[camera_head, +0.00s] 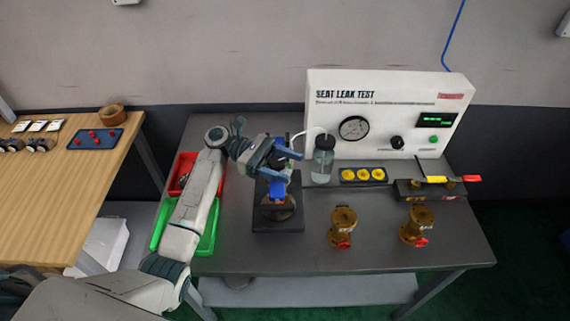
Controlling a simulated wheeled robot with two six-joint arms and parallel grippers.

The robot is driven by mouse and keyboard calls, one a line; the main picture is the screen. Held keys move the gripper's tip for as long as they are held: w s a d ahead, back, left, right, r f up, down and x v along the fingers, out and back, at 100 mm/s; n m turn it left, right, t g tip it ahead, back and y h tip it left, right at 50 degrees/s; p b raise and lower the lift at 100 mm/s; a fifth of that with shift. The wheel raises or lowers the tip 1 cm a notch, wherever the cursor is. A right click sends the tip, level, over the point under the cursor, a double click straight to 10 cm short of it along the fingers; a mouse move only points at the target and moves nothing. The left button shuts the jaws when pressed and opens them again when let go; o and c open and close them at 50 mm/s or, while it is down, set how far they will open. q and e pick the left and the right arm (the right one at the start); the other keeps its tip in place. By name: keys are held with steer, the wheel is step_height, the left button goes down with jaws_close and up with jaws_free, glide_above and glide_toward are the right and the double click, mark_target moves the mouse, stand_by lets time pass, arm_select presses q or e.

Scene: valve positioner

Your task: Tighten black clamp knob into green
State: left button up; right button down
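My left arm reaches in from the left. My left gripper (287,163) is over the black clamp stand (290,223) at the middle of the grey bench. A blue part (278,189) and a brass-coloured body (280,206) show in the stand below the gripper. The gripper's fingers overlap the top of this assembly, and I cannot tell whether they touch it or hold anything. I cannot make out the black clamp knob or a green mark on the clamp; the gripper may cover them. My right gripper is not in view.
A white seat leak test panel (390,88) stands behind, with a clear bottle (322,163) close right of the gripper. Two brass valves (343,222) (416,222) stand at the right. A red tray (207,160) and a green tray (207,232) lie under my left arm.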

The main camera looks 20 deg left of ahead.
arm_select(q)
steer(key=w+a+b, duration=0.2)
steer(key=a+b, duration=0.2)
steer(key=a, duration=0.6)
steer(key=shift+a, duration=0.35)
steer(key=shift+a, duration=0.1)
